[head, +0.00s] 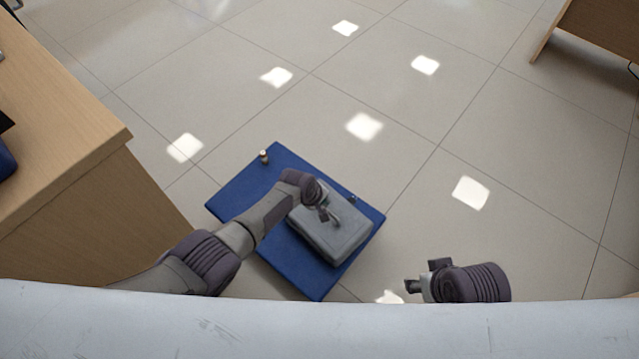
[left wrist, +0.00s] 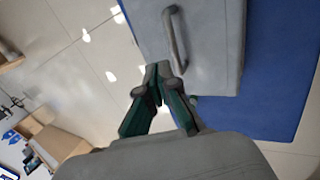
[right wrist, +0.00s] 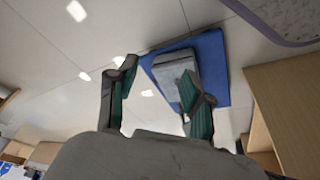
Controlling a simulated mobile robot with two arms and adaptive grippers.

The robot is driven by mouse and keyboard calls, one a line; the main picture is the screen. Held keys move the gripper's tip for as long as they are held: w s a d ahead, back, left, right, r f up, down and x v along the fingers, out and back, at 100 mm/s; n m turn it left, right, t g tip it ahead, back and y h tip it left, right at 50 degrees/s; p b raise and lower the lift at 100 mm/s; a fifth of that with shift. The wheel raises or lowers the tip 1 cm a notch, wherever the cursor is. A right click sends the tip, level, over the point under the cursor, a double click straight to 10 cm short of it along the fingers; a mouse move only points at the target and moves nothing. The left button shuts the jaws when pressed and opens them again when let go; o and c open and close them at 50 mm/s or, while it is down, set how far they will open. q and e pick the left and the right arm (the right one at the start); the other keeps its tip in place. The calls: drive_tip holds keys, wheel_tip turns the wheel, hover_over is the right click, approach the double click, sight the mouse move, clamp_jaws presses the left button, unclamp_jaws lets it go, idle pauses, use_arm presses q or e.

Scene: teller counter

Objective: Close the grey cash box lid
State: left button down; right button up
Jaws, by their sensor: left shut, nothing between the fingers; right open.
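The grey cash box (head: 343,240) sits on a blue-topped surface (head: 237,193). Its lid looks down flat over the box, though my left arm hides part of it in the head view. A handle (left wrist: 176,40) shows on the grey lid in the left wrist view. My left gripper (head: 328,214) is over the box near the handle; its fingertips (left wrist: 158,74) are together and empty. I cannot tell whether they touch the lid. My right gripper (head: 411,286) is open and empty, to the right of the blue surface; the box also shows in the right wrist view (right wrist: 173,66).
A small upright cylindrical object (head: 264,156) stands at the far corner of the blue surface. A wooden counter (head: 90,190) is at the left, and another wooden piece (head: 595,35) at the upper right. Tiled floor (head: 520,180) lies open to the right.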

use_arm(q)
drive_tip(key=w+d+p+v, duration=0.1)
drive_tip(key=p+v, duration=0.4)
drive_tip(key=v, duration=0.3)
drive_tip(key=shift+r, duration=0.65)
use_arm(e)
wheel_tip(320, 180, down, 19)
drive_tip(key=s+g, duration=0.1)
drive_tip(key=s, duration=0.1)
drive_tip(key=shift+s+r, duration=0.15)
drive_tip(key=shift+s, duration=0.05)
